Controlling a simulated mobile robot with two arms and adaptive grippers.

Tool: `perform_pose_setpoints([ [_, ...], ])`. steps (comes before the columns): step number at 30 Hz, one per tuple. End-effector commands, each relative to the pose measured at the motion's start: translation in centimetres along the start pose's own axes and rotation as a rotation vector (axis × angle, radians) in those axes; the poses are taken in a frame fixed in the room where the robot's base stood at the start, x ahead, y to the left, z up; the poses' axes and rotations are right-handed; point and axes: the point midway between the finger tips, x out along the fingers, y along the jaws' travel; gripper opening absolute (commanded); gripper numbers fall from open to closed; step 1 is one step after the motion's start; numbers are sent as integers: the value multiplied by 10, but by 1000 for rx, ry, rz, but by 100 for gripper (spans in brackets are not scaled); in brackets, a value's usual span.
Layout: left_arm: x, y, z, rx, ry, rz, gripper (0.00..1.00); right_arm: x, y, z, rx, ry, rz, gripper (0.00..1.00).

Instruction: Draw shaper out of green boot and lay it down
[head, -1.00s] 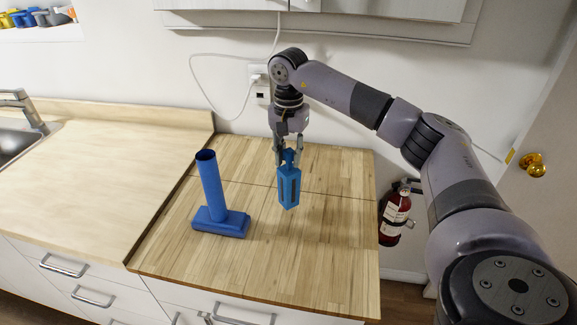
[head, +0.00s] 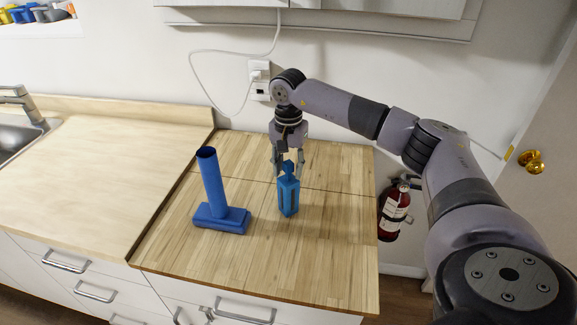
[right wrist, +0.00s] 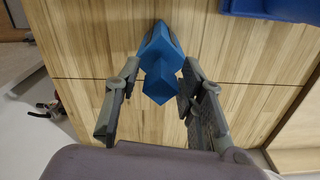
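The shaper (head: 288,196) is a light blue block with a knob on top. It stands upright on the wooden worktop, right of the boot; it also shows in the right wrist view (right wrist: 160,55). My right gripper (head: 288,168) is open just above it, with fingers on either side of the knob. In the right wrist view a gap shows between the left finger and the shaper; the right finger is close to it. The boot (head: 213,190) is darker blue, not green, and stands upright with its shaft open at the top. My left gripper is out of view.
The butcher-block worktop (head: 320,255) is clear in front of the shaper and to its right. A sink (head: 18,137) is at far left. A white cable hangs from a wall outlet (head: 259,72) behind. A fire extinguisher (head: 394,212) hangs beyond the right edge.

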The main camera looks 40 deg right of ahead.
Motion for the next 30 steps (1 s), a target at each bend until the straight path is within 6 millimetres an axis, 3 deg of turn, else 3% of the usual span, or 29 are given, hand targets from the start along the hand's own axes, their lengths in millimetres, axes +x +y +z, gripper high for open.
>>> perform_pose_setpoints([
  [14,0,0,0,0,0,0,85,-6,-1,0,0,1,-3,45],
  [30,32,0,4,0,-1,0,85,-107,-1,0,0,1,-3,45],
])
